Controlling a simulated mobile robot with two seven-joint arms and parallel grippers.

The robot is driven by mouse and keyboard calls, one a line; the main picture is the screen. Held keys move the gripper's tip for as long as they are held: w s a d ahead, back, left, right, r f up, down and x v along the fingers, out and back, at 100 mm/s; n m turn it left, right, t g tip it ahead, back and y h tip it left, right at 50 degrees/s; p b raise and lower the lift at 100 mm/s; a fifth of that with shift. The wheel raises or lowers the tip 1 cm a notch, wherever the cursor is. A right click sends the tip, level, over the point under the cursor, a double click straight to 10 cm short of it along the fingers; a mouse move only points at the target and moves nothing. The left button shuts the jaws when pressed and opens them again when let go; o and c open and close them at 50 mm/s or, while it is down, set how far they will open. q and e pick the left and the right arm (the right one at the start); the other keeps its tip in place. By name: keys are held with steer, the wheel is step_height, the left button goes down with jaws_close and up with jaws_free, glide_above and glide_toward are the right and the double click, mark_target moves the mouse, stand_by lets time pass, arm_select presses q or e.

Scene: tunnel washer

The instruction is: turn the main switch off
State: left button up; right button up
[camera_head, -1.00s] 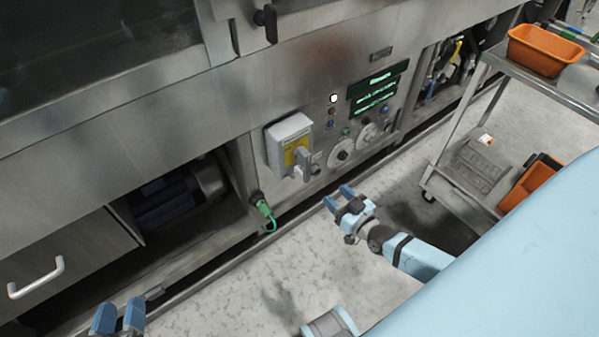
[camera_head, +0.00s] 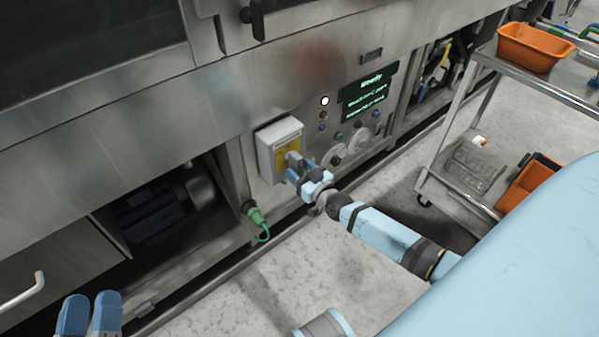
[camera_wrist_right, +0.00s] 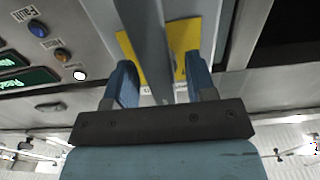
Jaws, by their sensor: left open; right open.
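The main switch is a grey box (camera_head: 268,153) with a yellow plate (camera_head: 287,142) and a grey handle on the front panel of the washer. My right gripper (camera_head: 298,172) is at the box, its fingers partly covering the handle. In the right wrist view, the grey handle (camera_wrist_right: 148,40) runs between the two blue fingers of the right gripper (camera_wrist_right: 160,85), with a gap on each side, in front of the yellow plate (camera_wrist_right: 184,38). The fingers are open. My left gripper (camera_head: 89,314) is open and empty at the bottom left, away from the switch.
Right of the switch are dials, small buttons and green displays (camera_head: 367,95). A green plug with a cable (camera_head: 256,215) is below the box. A steel cart (camera_head: 545,92) with an orange bin (camera_head: 533,47) stands at the right. The floor in front is clear.

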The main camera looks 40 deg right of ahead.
steer(key=shift+w, duration=0.1)
jaws_close()
